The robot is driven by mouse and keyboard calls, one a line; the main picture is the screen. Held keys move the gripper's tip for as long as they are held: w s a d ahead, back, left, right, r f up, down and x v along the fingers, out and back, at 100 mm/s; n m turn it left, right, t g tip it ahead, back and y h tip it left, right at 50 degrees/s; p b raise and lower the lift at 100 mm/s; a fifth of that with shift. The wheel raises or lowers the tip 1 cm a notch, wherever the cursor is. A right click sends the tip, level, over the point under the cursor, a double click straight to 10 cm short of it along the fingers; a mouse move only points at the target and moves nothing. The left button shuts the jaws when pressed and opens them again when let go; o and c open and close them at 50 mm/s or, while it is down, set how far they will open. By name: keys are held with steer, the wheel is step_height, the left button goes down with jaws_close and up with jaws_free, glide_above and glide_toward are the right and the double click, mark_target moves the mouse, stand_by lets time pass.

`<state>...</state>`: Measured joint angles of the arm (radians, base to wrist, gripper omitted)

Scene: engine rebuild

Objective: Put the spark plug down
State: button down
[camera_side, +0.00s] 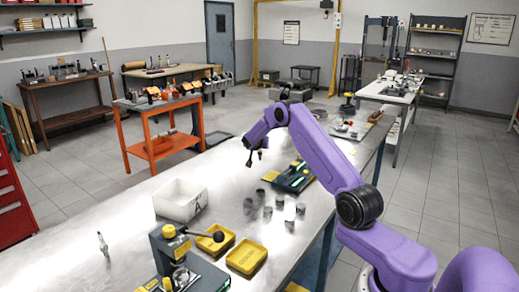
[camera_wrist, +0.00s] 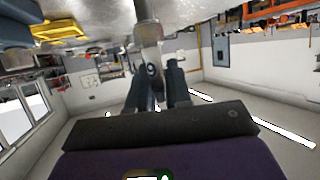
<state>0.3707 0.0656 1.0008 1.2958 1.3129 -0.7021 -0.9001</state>
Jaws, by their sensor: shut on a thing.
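My gripper (camera_side: 254,158) is in the air above the far part of the long metal bench (camera_side: 125,222), left of the dark green tray. In the wrist view my gripper (camera_wrist: 155,85) has its two dark fingers around a grey metal piece, the spark plug (camera_wrist: 148,32). It sticks out past the fingertips, and its gripped end is partly hidden. In the side view it is too small to make out clearly. Another slim, pale, plug-like part (camera_side: 103,244) stands on the bench at the near left, far from my gripper.
A white bin (camera_side: 181,200) stands mid-bench. Two yellow trays (camera_side: 246,256) and a dark machine (camera_side: 172,250) are nearer. Several grey cups (camera_side: 267,213) stand right of the bin, with a green tray (camera_side: 288,178) behind. Bench space left of the bin is mostly clear.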

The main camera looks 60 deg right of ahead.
steer(key=s+a+r, duration=0.7)
steer(key=s+r, duration=0.2)
steer(key=s, duration=0.2)
steer(key=w+a+n+t+y, duration=0.2)
steer(key=a+n+t+y, duration=0.6)
steer(key=a, duration=2.4)
steer(key=w+f+n, duration=0.1)
steer(key=w+f, duration=0.2)
steer(key=w, duration=0.6)
glide_toward(182, 186)
steer(key=w+a+r, duration=0.1)
steer(key=w+r, duration=0.2)
steer(key=r, duration=0.1)
steer(key=shift+w+f, duration=0.2)
steer(key=shift+f, duration=1.45)
steer(key=shift+f, duration=0.15)
